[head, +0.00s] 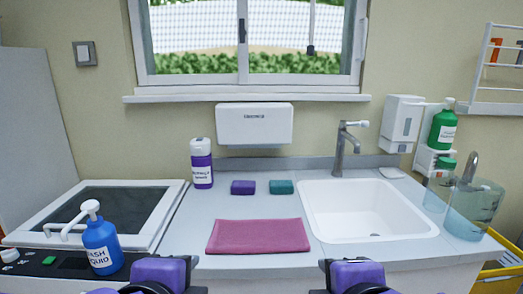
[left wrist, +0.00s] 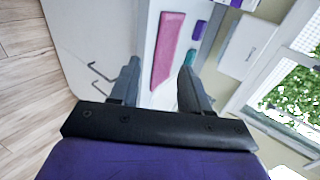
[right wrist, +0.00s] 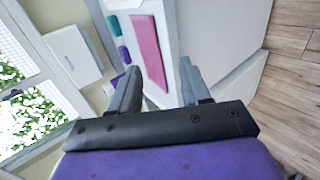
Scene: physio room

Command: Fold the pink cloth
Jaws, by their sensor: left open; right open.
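The pink cloth (head: 258,236) lies flat on the counter in front of the sink's left side, a wide rectangle with its long side along the counter's front. It also shows in the left wrist view (left wrist: 166,50) and the right wrist view (right wrist: 150,50). My left gripper (left wrist: 160,75) is open and empty, apart from the cloth. My right gripper (right wrist: 158,75) is open and empty, also apart from the cloth. In the head view only the purple wrist parts show at the bottom edge; the fingertips are out of sight there.
Behind the cloth lie a purple block (head: 243,187) and a teal block (head: 282,187). A purple-labelled bottle (head: 202,165) stands at back left. The sink (head: 368,210) is right, a blue pump bottle (head: 101,245) front left. The counter around the cloth is clear.

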